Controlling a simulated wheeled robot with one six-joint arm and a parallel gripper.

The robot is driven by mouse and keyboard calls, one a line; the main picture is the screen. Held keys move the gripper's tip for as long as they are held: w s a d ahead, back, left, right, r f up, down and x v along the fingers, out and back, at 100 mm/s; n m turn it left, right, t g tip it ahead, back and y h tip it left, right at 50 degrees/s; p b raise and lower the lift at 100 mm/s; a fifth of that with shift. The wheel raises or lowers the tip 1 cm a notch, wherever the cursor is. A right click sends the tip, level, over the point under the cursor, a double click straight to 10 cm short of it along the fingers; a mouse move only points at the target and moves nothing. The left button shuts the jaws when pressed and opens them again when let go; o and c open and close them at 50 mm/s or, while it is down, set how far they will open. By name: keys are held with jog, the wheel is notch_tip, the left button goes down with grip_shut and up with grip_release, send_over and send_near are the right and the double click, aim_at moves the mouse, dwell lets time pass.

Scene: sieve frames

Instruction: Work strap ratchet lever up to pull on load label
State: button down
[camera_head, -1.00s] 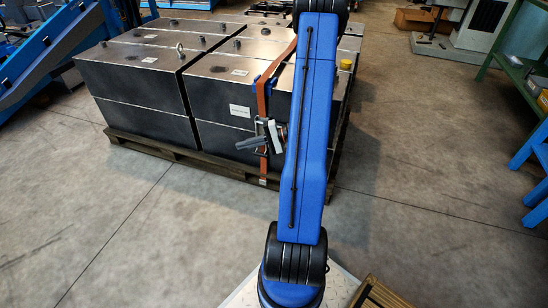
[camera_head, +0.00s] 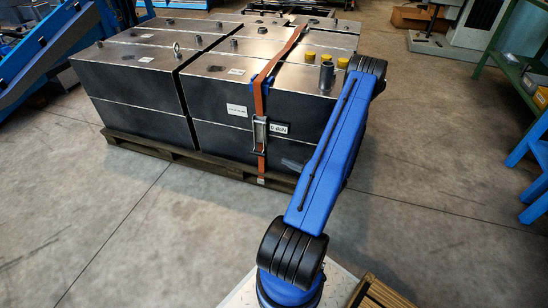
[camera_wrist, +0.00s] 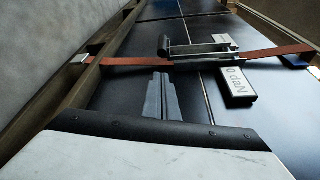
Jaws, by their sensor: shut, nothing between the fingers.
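The orange strap (camera_head: 260,98) runs over the dark metal blocks and down their front face; it also crosses the wrist view (camera_wrist: 130,61). The metal ratchet (camera_head: 260,132) sits on the strap at the front face. In the wrist view the ratchet (camera_wrist: 200,48) shows its lever with a black grip (camera_wrist: 163,45) at the left end. The white load label (camera_head: 279,128) beside it appears to read 0 daN; it is upside down in the wrist view (camera_wrist: 237,83). My gripper (camera_wrist: 160,80) is shut and empty, apart from the ratchet. In the head view my arm mostly hides it.
The blocks stand on a wooden pallet (camera_head: 170,148). Yellow caps (camera_head: 309,56) and a grey upright cylinder (camera_head: 326,77) are on top at the right. A blue edge protector (camera_head: 262,86) lies under the strap. A green bench (camera_head: 515,75) stands far right. The floor in front is clear.

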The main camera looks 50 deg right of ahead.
jog(key=w, duration=1)
jog(key=shift+a+f, duration=0.3)
jog(key=shift+f, duration=0.1)
jog(key=shift+s+a, duration=0.15)
